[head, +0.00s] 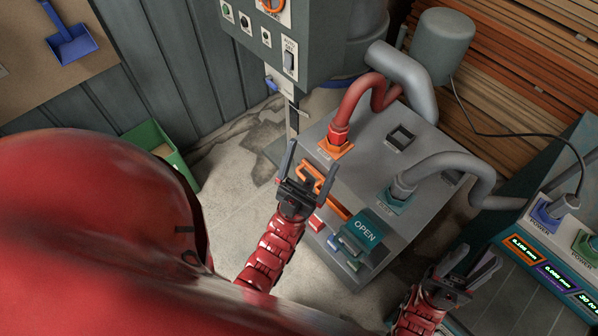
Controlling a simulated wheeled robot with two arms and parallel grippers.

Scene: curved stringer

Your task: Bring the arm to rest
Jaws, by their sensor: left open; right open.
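My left gripper (305,178) is open and empty, its two dark fingers pointing up and away. It appears in front of the grey machine box (425,140), overlapping an orange handle (325,183) in the picture; I cannot tell whether it touches it. My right gripper (470,268) is open and empty at the lower right, between the grey box and the display console. My red arm links run down from both grippers. My large red body part fills the lower left and hides the floor there.
The box has a red hose (358,97), a grey hose (440,165) and a teal OPEN sign (366,230). A display console (545,262) stands at right. A control cabinet (290,45) hangs above. A green bin (158,146) stands left. Concrete floor (232,200) lies clear between bin and box.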

